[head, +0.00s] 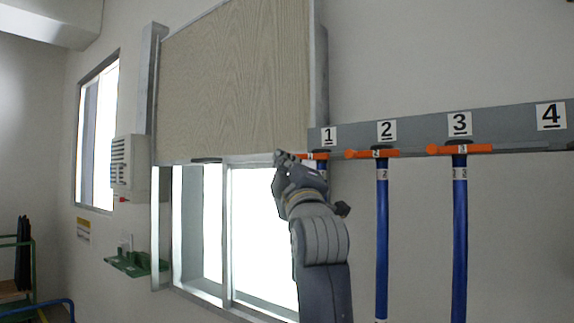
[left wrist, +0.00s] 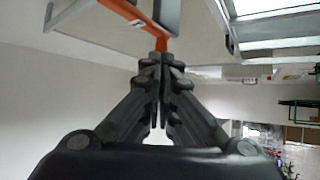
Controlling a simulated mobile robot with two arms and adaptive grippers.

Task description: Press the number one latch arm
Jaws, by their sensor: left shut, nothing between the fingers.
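The number one latch arm (head: 313,156) is a short orange bar under the "1" label (head: 329,136) on the grey rail (head: 420,129). My left gripper (head: 281,157) is shut and empty, with its tips at the left end of that bar. In the left wrist view the shut fingertips (left wrist: 160,60) meet the end of an orange bar (left wrist: 135,16); I cannot tell whether they touch it. My left arm hides most of what hangs below label 1. My right gripper is not in view.
Orange latch arms two (head: 372,153) and three (head: 459,149) sit to the right, with blue rods (head: 381,240) hanging below them. A wood-grain panel (head: 235,85) is close at left, above a bright window (head: 262,235). A green shelf (head: 137,264) is on the wall.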

